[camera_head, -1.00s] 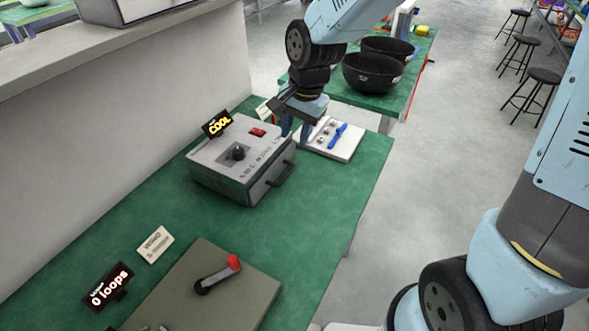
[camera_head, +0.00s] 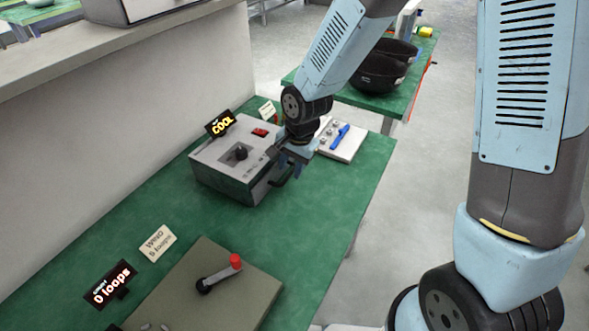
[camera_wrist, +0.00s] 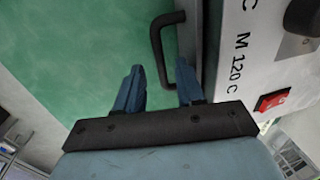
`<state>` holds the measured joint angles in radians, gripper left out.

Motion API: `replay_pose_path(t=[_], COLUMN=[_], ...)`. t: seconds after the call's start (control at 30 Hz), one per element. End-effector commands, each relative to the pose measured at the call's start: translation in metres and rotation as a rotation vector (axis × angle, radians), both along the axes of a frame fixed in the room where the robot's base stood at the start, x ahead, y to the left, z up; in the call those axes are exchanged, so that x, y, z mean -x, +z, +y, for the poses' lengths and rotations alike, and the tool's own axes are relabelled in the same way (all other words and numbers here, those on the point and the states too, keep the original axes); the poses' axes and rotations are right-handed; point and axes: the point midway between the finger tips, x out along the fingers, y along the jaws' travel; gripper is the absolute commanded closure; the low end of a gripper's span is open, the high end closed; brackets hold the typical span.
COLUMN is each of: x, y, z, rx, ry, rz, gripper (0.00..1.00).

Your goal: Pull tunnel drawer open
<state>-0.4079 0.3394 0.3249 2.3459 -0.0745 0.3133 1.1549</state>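The tunnel drawer is part of a grey box (camera_head: 222,172) on the green bench, with a black knob on top and a "COOL" sign behind it. Its front carries a dark bar handle (camera_head: 283,178), which also shows in the wrist view (camera_wrist: 157,45). My gripper (camera_head: 284,168) is over the front edge of the box, close to the handle. In the wrist view my gripper (camera_wrist: 160,88) has its two blue fingers apart, with the handle's end just ahead of and between them. The fingers do not clearly touch it. The drawer front looks flush with the box.
A white tray with a blue item (camera_head: 341,136) lies behind the box. A plate with a red-tipped crank (camera_head: 222,275) is in the foreground, beside a "0 loops" sign (camera_head: 110,284). Black bowls (camera_head: 378,73) stand on a farther table. Bench is clear right of the box.

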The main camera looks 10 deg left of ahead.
Motion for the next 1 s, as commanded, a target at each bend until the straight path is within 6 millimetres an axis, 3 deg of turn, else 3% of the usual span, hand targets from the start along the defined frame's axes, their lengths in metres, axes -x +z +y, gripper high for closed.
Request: replay_pose_path(t=[0.2, 0.53, 0.9, 1.0], x=[-0.0002, -0.0006, -0.0005, -0.0005], y=[-0.0127, -0.0145, -0.0143, -0.0143], z=[0.0025, 0.0027, 0.0028, 0.0028], rx=[0.000, 0.000, 0.000, 0.000], ry=[0.001, 0.000, 0.001, 0.001], rz=[0.001, 0.000, 0.000, 0.000], gripper=[0.62, 0.62, 0.97, 1.00])
